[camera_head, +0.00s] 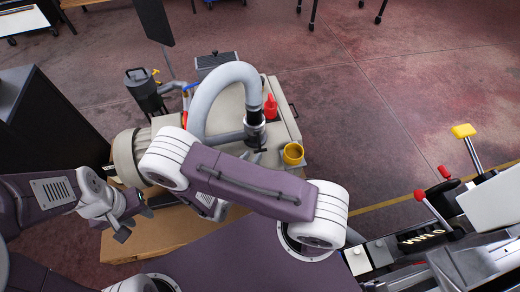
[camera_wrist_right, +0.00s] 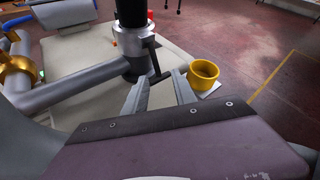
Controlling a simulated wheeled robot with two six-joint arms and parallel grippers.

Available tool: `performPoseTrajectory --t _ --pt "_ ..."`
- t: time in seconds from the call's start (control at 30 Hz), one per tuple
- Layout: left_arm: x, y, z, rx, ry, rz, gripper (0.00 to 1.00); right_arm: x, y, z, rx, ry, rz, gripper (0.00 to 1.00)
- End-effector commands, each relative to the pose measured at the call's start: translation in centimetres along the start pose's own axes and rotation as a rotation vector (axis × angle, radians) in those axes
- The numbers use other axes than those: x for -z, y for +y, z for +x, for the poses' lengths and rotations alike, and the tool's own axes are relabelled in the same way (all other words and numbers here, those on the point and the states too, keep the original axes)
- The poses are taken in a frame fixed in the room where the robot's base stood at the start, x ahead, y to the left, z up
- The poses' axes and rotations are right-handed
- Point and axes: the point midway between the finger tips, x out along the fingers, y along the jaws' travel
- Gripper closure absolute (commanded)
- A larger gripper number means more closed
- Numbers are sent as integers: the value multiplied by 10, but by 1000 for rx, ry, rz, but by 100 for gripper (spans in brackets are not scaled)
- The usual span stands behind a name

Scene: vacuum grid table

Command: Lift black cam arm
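The black cam arm (camera_wrist_right: 160,74) is a thin dark lever with a short crosspiece at its end. It hangs from the side of the hose coupling (camera_wrist_right: 140,66) and also shows in the head view (camera_head: 261,150). My right gripper (camera_wrist_right: 160,80) is open, with its two grey fingertips apart. In the wrist view the lever's end appears between the fingertips; I cannot tell whether they touch it. In the head view my right gripper is hidden behind my purple arm. My left gripper (camera_head: 136,222) is open and empty at the lower left, away from the coupling.
A thick grey hose (camera_head: 222,80) arches over the pale table (camera_head: 284,125). A yellow cup (camera_head: 293,153) stands right of the coupling, and a red bottle (camera_head: 270,106) stands behind it. Metal pipes with a brass fitting (camera_wrist_right: 18,74) lie at left.

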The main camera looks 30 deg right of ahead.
Motion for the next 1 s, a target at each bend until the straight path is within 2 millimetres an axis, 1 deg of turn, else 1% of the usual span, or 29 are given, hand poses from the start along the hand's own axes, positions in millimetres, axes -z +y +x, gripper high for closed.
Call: performPoseTrajectory --t 0.07,0.17,0.27,0.4,0.5,0.6,0.73,0.97,1.0 --pt "0 0 1 0 1 0 64 2 6 -1 -28 -15 -25 67" --pt "0 0 1 0 1 0 64 2 6 3 -27 -15 -24 67" --pt "0 0 3 0 1 0 64 3 5 18 -21 -11 -22 67" --pt "0 0 7 0 1 0 64 3 5 49 -18 -10 -20 67" --pt "-1 0 9 0 1 0 64 2 6 68 -19 -10 -20 67" --pt "-1 0 11 0 1 0 64 2 6 82 -20 -10 -20 67" --pt "-1 0 11 0 1 0 64 1 7 90 -23 -11 -21 67" --pt "-1 0 11 0 1 0 64 1 7 90 -24 -11 -22 67" --pt "-1 0 11 0 1 0 64 1 7 90 -24 -11 -22 79"
